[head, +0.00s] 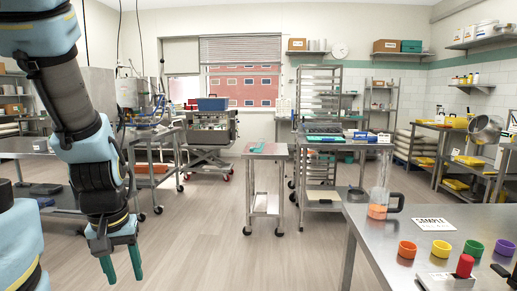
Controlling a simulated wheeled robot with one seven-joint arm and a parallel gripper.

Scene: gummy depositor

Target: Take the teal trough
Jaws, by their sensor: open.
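My gripper (121,266) hangs at the lower left of the head view, its two green fingers pointing down and apart, with nothing between them. A small teal piece (258,147) lies on top of a narrow steel cart (279,152) in the middle distance. A longer teal, tray-like thing (323,139) lies on the steel table to the right of that cart. Both are too small to tell which is the teal trough. My gripper is well in front of both and to their left, touching neither.
A steel table (375,246) at the right front bears a clear pitcher (380,190), colored cups and a sample card (433,224). A steel bench (25,146) with machinery stands at left. A wheeled machine (209,130) is at the back. Open floor (220,245) lies in the middle.

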